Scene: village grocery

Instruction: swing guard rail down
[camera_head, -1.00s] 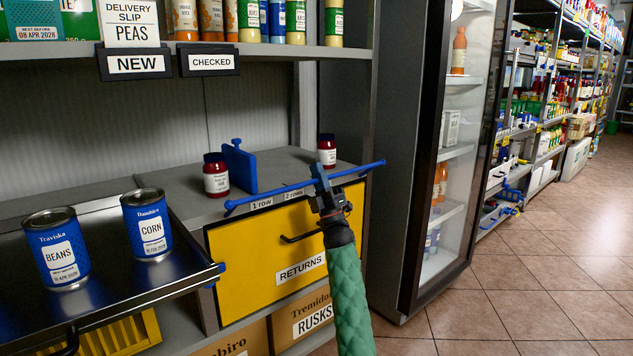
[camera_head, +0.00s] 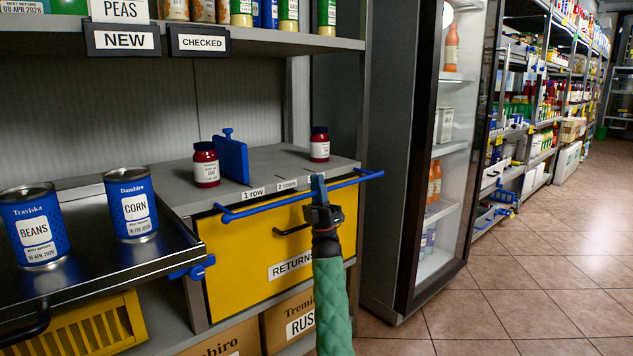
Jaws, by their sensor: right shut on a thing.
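The guard rail (camera_head: 255,208) is a blue bar along the front of the grey shelf top, above the yellow RETURNS drawer. It runs just below the "1 row" and "2 rows" labels, with its right end (camera_head: 372,174) sticking out past the shelf corner. My right gripper (camera_head: 319,188), on a green-sleeved arm from below, is shut on the rail right of its middle. The fingers hide a short part of the bar. My left gripper is out of view.
Two red jars (camera_head: 206,166) (camera_head: 319,146) and a blue divider (camera_head: 231,158) stand on the shelf top (camera_head: 268,162). A dark tray (camera_head: 95,262) with BEANS (camera_head: 35,232) and CORN (camera_head: 131,208) cans is at left. A glass-door fridge (camera_head: 407,180) stands at right.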

